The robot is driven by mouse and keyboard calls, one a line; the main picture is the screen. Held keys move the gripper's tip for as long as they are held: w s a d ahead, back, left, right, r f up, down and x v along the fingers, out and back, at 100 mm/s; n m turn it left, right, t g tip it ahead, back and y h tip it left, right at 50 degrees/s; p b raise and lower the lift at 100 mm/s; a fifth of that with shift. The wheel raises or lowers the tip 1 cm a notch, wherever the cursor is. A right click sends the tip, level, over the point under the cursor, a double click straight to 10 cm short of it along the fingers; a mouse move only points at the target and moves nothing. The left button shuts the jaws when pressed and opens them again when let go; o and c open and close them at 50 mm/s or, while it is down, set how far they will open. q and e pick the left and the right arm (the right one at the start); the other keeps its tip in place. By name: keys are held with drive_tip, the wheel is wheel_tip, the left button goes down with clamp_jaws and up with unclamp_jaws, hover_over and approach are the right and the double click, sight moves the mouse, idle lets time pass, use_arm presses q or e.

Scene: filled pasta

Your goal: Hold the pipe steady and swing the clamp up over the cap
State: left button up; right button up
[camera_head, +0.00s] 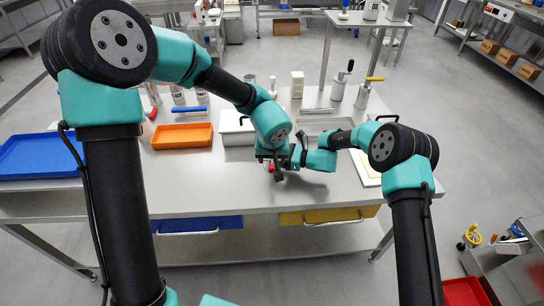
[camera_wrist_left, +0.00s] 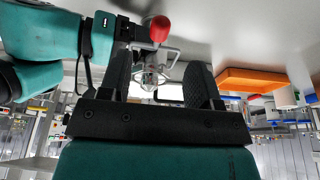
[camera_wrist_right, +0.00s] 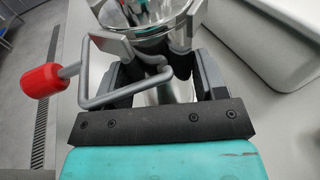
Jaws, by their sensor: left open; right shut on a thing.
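In the right wrist view, a shiny metal pipe (camera_wrist_right: 172,92) stands between the fingers of my right gripper (camera_wrist_right: 165,62), which is shut on it. A bright round metal piece (camera_wrist_right: 150,12), apparently the cap end, shows above the fingers. The clamp is a bent grey wire loop (camera_wrist_right: 128,92) with a red knob (camera_wrist_right: 42,80) sticking out to the left. In the left wrist view, my left gripper (camera_wrist_left: 158,82) is open, with the clamp's wire between and beyond its fingers and the red knob (camera_wrist_left: 160,28) above. In the head view, both grippers meet near the red knob (camera_head: 271,167) and hide the pipe.
An orange tray (camera_head: 182,136) and a blue tray (camera_head: 42,156) lie on the left of the steel table (camera_head: 215,187). Bottles and a yellow-handled valve (camera_head: 364,92) stand at the back. The front table strip is clear.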

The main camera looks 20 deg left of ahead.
sight(272, 167)
use_arm(q)
drive_tip(key=shift+x, duration=4.5)
drive_tip(key=c, duration=0.7)
drive_tip(key=shift+c, duration=0.2)
use_arm(e)
drive_tip(key=o, duration=0.5)
drive_tip(key=shift+c, duration=0.2)
drive_tip(key=c, duration=0.5)
drive_tip(key=shift+o, duration=0.2)
drive_tip(key=shift+f, duration=0.4)
